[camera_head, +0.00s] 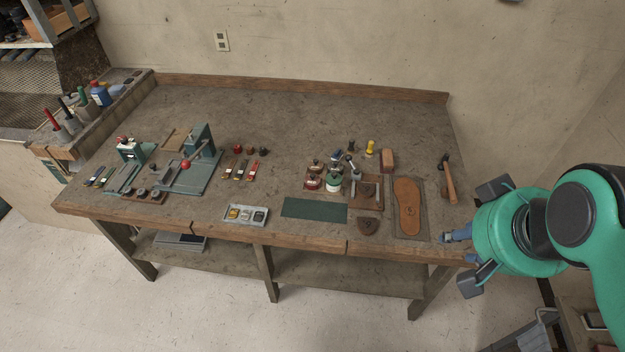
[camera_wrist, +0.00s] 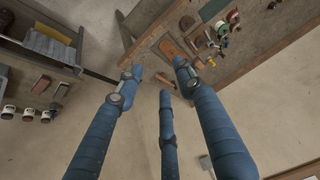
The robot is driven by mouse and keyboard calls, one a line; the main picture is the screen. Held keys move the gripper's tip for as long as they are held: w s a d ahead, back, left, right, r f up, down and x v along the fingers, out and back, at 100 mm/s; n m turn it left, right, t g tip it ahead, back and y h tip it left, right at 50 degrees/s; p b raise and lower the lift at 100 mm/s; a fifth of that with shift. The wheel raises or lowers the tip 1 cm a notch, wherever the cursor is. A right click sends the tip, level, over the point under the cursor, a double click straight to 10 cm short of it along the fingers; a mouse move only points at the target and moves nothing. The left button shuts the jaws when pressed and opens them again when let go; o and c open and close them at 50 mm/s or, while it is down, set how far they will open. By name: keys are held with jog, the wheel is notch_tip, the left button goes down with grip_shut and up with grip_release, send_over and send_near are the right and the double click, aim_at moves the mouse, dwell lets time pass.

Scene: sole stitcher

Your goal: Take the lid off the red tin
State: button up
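A small red-and-white tin (camera_head: 313,183) stands in a cluster of tins and jars at the middle right of the bench, with a dark knob or handle on top. I cannot tell clearly whether its lid is seated. A green-and-white tin (camera_head: 333,182) stands just to its right. My gripper (camera_head: 468,240) is at the bench's right front corner, well apart from the tins. Its three blue fingers (camera_wrist: 160,75) are spread open and empty in the wrist view. The tin cluster (camera_wrist: 224,24) is small at the upper right there.
The workbench (camera_head: 390,105) has a clear back strip. A sole template (camera_head: 407,205), a hammer (camera_head: 448,180) and a green mat (camera_head: 314,209) lie near the tins. A press (camera_head: 195,165) stands left. In the wrist view, a side shelf (camera_wrist: 60,70) with several small jars is at left.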

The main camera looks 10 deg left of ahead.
jog(key=w+a+r+m+g+p, duration=0.1)
jog(key=w+a+r+p, duration=0.1)
jog(key=w, duration=0.5)
jog(key=w+a+r+p, duration=0.2)
jog(key=w+a+r, duration=0.1)
jog(key=w, duration=0.5)
jog(key=m+g+p, duration=0.4)
jog(key=g+p, duration=0.1)
jog(key=p, duration=0.5)
send_over(312, 175)
notch_tip(312, 175, down, 28)
jog(key=shift+f, duration=0.2)
jog(key=shift+f, duration=0.1)
jog(key=shift+f, duration=4.2)
jog(key=shift+f, duration=0.1)
